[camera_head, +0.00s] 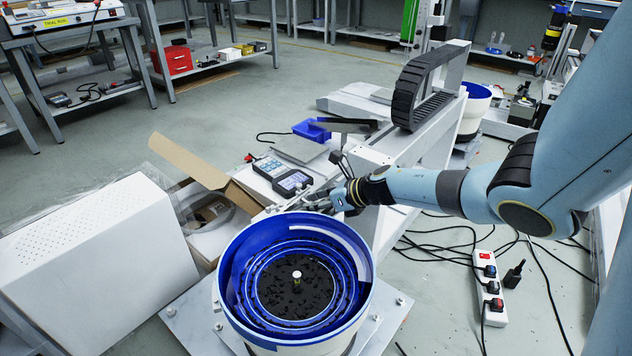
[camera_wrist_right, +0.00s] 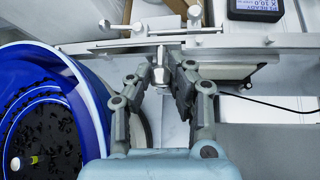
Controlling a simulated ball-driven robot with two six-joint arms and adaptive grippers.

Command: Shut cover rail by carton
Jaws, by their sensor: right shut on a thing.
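My right gripper (camera_head: 318,204) reaches in from the right in the head view, just behind the blue-lined bowl. In the right wrist view its fingers (camera_wrist_right: 163,68) are closed around a small silvery knob at the edge of the pale metal cover rail (camera_wrist_right: 245,41). The rail runs across the picture above the fingers. In the head view the arm and fingers hide much of the rail, and I cannot tell how far its cover is open. The open cardboard carton (camera_head: 186,157) stands left of the gripper, with a flap raised. My left gripper is out of view.
The blue bowl feeder (camera_head: 238,277) holds small black parts, close to the gripper. A white box (camera_head: 95,258) stands at left. A grey beam with a black cable chain (camera_head: 405,97) rises behind. A power strip (camera_head: 489,288) and cables lie at right.

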